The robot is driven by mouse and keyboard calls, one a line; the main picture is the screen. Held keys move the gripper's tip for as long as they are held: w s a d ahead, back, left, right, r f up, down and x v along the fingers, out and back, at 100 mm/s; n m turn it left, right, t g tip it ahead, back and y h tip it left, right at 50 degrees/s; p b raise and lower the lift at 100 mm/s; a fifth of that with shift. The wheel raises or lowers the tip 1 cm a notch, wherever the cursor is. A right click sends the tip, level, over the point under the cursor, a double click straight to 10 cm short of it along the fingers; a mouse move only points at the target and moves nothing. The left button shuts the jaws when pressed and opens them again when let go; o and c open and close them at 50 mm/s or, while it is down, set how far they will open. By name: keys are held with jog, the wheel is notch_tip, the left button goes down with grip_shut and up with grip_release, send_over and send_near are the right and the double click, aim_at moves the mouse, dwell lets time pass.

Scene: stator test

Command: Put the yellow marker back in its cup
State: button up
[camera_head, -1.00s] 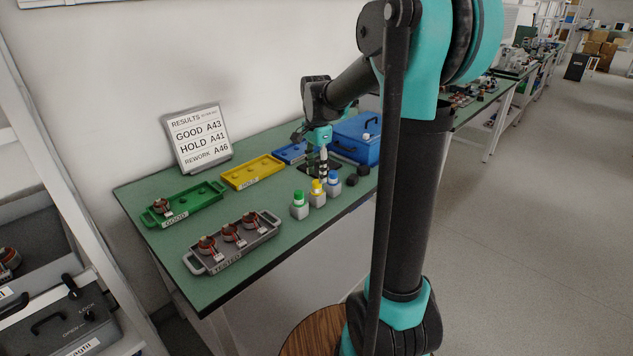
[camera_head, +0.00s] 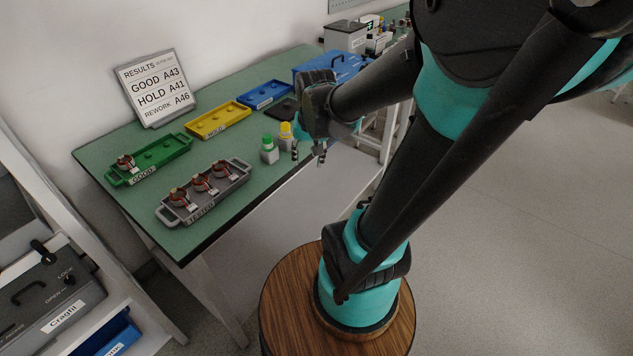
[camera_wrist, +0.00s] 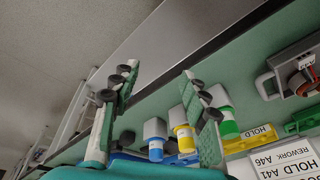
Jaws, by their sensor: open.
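A yellow-topped item (camera_head: 286,131), upright with a white lower part, stands near the front edge of the green bench. I take it for the yellow marker in its cup, but marker and cup are too small to tell apart. It also shows in the wrist view (camera_wrist: 184,140), upside down between a blue-topped one (camera_wrist: 156,149) and a green-topped one (camera_wrist: 228,126). The green-topped one (camera_head: 268,150) stands left of it in the head view; the blue is hidden there. My gripper (camera_head: 308,153) is open and empty, right of the yellow item, near the bench edge. Both fingers (camera_wrist: 157,75) show apart.
A grey TESTED tray (camera_head: 238,164) with several motor parts lies at the front left. Green (camera_head: 186,142), yellow (camera_head: 246,109) and blue (camera_head: 288,88) trays line the back. A results sign (camera_head: 152,88) stands behind. A blue case (camera_head: 312,68) is beyond my arm.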

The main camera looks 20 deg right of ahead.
jog(key=s+f+n+t, duration=0.1)
jog(key=s+f+n, duration=0.2)
jog(key=s+f, duration=0.2)
jog(key=shift+s+d+f+n, duration=0.35)
jog(key=shift+s+d+n, duration=0.05)
jog(key=shift+s, duration=0.65)
